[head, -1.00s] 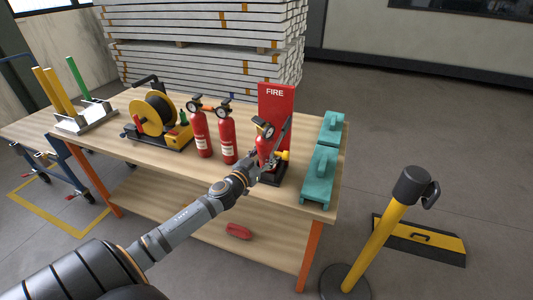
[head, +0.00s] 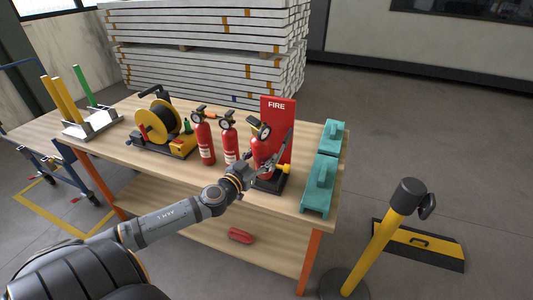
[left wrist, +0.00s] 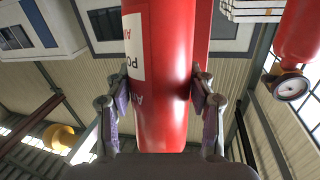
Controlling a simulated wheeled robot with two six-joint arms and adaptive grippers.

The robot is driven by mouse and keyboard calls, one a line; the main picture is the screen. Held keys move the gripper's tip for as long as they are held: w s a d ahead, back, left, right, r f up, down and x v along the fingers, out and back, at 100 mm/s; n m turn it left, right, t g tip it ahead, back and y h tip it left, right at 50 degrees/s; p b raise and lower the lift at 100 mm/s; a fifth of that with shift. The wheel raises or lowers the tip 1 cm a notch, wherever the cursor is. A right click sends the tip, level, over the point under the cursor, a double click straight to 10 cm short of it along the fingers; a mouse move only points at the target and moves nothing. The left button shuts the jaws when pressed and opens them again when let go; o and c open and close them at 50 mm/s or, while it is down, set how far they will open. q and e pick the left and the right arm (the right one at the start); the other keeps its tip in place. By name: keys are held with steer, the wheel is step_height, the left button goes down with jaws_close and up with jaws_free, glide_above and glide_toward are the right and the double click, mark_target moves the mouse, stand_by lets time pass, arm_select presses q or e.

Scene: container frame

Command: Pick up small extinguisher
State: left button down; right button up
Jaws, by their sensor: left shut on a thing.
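The small red extinguisher (head: 261,148) with a round gauge is in front of the red FIRE stand, above its black base (head: 268,186). My left gripper (head: 258,168) is shut on its body from the near side. In the left wrist view, the red cylinder (left wrist: 165,60) with a white label sits between the two fingers (left wrist: 160,105), one on each side. Its gauge and top lie outside that view. The gripper partly hides its lower body in the head view. My right gripper is not in view.
Two more red extinguishers (head: 204,142) (head: 229,145) stand close on the left. Teal blocks (head: 319,185) are on the right by the table edge. A yellow reel (head: 160,122) stands further left. A post (head: 385,240) stands on the floor at right.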

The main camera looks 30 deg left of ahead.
arm_select(q)
steer(key=s+p, duration=0.2)
steer(key=s+r+p, duration=0.1)
steer(key=s+p, duration=0.2)
steer(key=shift+d, duration=0.15)
steer(key=p, duration=0.3)
glide_toward(257, 159)
steer(key=shift+w+f, duration=0.5)
steer(key=shift+w, duration=0.15)
